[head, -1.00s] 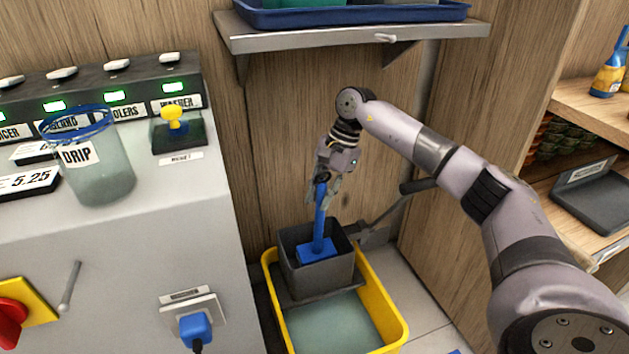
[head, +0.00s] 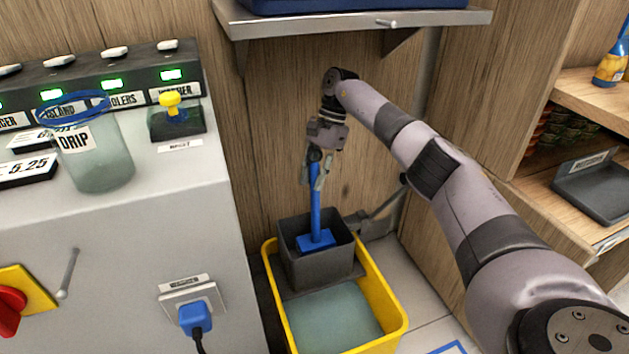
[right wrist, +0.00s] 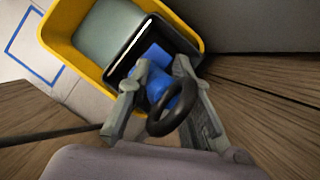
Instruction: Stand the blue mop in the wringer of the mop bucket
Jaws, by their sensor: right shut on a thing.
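The blue mop (head: 316,215) stands nearly upright with its blue head (head: 316,240) inside the dark grey wringer (head: 300,268). The wringer sits at the back of the yellow mop bucket (head: 396,318), which holds greyish water. My right gripper (head: 316,172) is shut on the upper part of the mop handle. In the right wrist view the gripper fingers (right wrist: 158,95) are on both sides of the blue handle, near a black ring (right wrist: 172,108) at its top. The mop head (right wrist: 153,56) shows inside the wringer there. Whether the head touches the wringer's bottom is hidden. My left gripper is not in view.
A grey machine cabinet (head: 110,260) stands close to the left of the bucket, with a blue plug (head: 195,317) on its front. A metal shelf (head: 350,24) hangs above my right arm. Wooden shelving (head: 545,215) stands at right. A wooden wall is behind.

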